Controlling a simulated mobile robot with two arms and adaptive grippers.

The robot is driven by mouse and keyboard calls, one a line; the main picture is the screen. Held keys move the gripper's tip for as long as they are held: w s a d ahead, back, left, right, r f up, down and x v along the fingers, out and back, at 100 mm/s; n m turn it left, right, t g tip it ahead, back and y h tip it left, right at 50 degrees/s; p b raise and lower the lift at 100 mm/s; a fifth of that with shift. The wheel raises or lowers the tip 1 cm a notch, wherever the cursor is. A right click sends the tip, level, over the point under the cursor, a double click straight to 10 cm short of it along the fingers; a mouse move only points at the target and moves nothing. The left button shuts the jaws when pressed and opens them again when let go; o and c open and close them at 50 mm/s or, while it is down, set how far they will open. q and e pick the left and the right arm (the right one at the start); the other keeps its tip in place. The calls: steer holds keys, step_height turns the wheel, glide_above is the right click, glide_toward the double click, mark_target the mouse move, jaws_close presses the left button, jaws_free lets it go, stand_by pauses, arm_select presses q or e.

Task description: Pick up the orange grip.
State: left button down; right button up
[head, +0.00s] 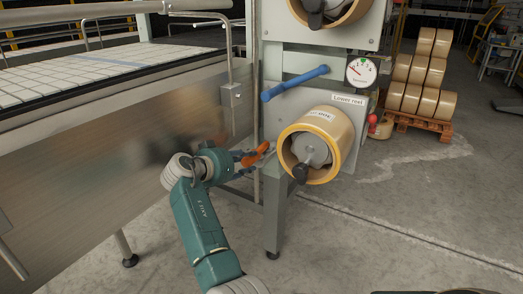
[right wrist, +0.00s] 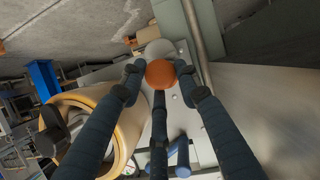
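The orange grip (head: 257,154) shows in the head view at the left side of the lower reel's frame, directly in front of my right gripper (head: 250,160). In the right wrist view the orange grip (right wrist: 160,73) looks round and sits between the tips of my right gripper (right wrist: 158,76). Its dark fingers stand apart, one on the left, one on the right and one below. The tips are very close to the grip, but I cannot tell whether they touch it. My left gripper is not in view.
The lower reel (head: 316,145) of tan tape is just right of the grip, with a blue bar (head: 295,83) and a gauge (head: 361,71) above. A metal conveyor side (head: 110,150) borders the left. Tape rolls on a pallet (head: 415,121) stand behind.

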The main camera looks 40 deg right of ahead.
steer(key=shift+f, duration=0.15)
steer(key=shift+c, duration=0.8)
